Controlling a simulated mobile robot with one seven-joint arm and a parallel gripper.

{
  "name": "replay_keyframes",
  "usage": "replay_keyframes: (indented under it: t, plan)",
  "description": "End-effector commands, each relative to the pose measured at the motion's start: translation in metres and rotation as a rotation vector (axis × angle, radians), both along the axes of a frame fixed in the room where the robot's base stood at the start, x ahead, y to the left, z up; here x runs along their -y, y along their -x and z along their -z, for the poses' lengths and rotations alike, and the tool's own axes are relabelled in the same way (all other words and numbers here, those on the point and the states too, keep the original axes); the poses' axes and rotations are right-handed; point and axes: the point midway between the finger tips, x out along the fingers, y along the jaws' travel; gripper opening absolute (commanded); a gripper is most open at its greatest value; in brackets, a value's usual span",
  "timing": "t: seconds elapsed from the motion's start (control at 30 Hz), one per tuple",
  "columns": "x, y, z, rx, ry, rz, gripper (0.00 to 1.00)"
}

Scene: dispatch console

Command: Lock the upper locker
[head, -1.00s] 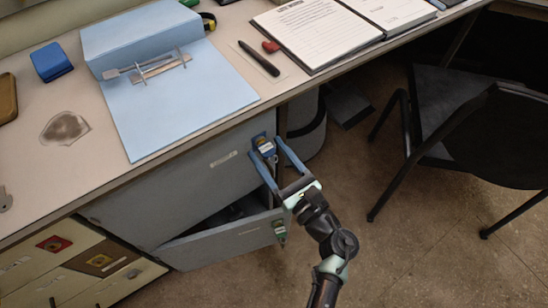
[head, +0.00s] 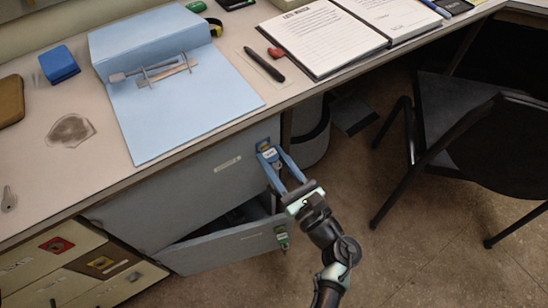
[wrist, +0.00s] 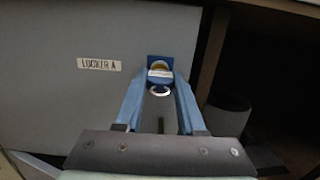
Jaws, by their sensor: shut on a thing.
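The upper locker (head: 215,180) is a grey door under the desk and looks closed. In the wrist view it carries the label LOCKER A (wrist: 99,64). Its lock has a blue plate (wrist: 153,60) near the door's right edge. A key (wrist: 160,73) with a blue and pale head and a metal ring is at the lock. My gripper (head: 271,157) has its blue fingers shut on the key head. The fingertips hide the keyhole, so how deep the key sits and its exact turn cannot be told.
The desk (head: 70,180) overhangs the lockers. A dark bin (head: 310,140) and a black chair (head: 470,140) stand right. Open floor lies in front.

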Motion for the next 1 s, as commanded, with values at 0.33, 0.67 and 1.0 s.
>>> replay_keyframes:
  t: [0.33,0.67,1.0]
  plan:
    - [0.0003,-0.0012,0.0027,0.078,0.105,0.001,0.00]
    - [0.0002,-0.0027,0.0016,0.153,0.210,0.001,0.00]
    - [-0.0005,-0.0032,-0.0009,0.165,0.226,0.001,0.00]
